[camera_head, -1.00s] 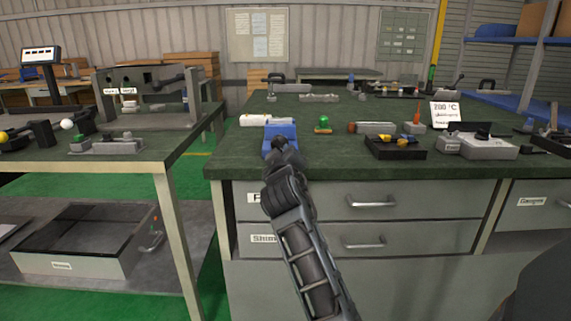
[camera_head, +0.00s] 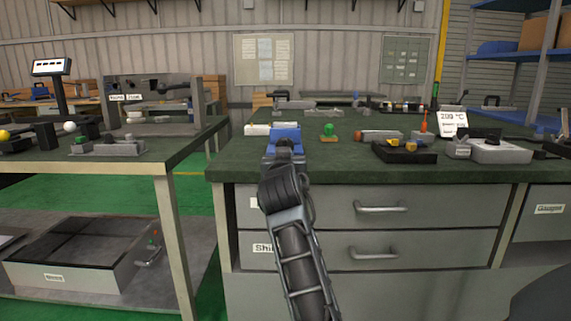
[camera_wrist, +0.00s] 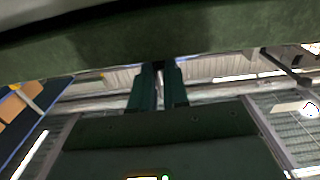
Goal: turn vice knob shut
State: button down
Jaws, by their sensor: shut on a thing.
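A blue vice (camera_head: 286,136) stands near the front edge of the green bench top, left of its middle. My gripper (camera_head: 284,146) is right in front of the vice, with my wrist behind it. My wrist hides the knob and the fingertips in the head view. In the wrist view my gripper's two dark fingers (camera_wrist: 159,85) stand close together, with a narrow dark thing between their tips. It fits the vice knob, but its shape and turn cannot be made out.
A green-knobbed part (camera_head: 329,131) stands just right of the vice. A white box (camera_head: 262,129) lies behind it on the left. A black tray (camera_head: 404,152) sits further right. Drawers with handles (camera_head: 380,207) are below the bench edge. Another table (camera_head: 100,156) stands at the left.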

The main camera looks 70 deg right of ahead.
jog(key=shift+f, duration=0.15)
dwell(0.3)
jog(key=c, duration=1.1)
grip_release()
jog(key=v, duration=0.7)
jog(key=shift+s+a, duration=0.15)
jog(key=shift+a, duration=0.2)
